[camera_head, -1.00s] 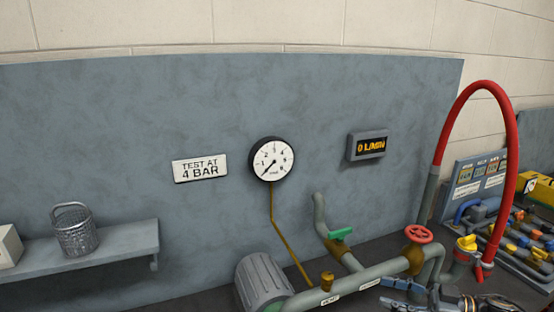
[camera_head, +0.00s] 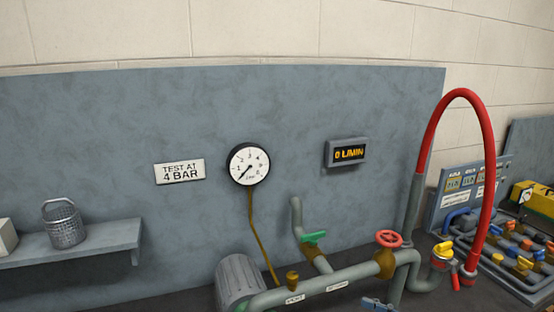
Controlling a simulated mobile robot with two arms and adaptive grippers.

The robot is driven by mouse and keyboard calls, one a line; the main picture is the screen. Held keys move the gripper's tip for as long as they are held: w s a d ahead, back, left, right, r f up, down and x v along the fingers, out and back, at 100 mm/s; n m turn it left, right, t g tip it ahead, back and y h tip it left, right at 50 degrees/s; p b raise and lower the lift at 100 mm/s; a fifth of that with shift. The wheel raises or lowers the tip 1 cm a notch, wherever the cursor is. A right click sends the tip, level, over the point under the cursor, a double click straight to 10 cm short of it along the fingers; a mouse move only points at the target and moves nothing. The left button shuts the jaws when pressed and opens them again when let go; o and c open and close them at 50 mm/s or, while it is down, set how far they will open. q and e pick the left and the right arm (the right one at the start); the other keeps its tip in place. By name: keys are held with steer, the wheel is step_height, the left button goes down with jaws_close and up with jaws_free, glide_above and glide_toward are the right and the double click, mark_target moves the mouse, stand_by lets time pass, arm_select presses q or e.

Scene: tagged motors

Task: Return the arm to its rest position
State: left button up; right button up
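Neither of my grippers shows in the head view now. A small blue-grey part (camera_head: 373,304) is cut off by the bottom edge, below the grey pipe; I cannot tell what it is. The test rig stands in front of me: a grey pipe (camera_head: 340,284) with a red handwheel (camera_head: 389,239), a green lever (camera_head: 313,237) and a yellow valve knob (camera_head: 442,249). A red hose (camera_head: 487,150) arches up at the right. The round gauge (camera_head: 248,164) has its needle at the low end. The display (camera_head: 346,152) reads 0 L/MIN.
A grey shelf (camera_head: 108,237) at the left holds a metal mesh basket (camera_head: 64,224) and a pale box (camera_head: 7,237). A ribbed grey motor (camera_head: 238,282) stands at the bottom. At the right, a rack (camera_head: 500,250) holds several coloured valves. A sign (camera_head: 180,171) reads TEST AT 4 BAR.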

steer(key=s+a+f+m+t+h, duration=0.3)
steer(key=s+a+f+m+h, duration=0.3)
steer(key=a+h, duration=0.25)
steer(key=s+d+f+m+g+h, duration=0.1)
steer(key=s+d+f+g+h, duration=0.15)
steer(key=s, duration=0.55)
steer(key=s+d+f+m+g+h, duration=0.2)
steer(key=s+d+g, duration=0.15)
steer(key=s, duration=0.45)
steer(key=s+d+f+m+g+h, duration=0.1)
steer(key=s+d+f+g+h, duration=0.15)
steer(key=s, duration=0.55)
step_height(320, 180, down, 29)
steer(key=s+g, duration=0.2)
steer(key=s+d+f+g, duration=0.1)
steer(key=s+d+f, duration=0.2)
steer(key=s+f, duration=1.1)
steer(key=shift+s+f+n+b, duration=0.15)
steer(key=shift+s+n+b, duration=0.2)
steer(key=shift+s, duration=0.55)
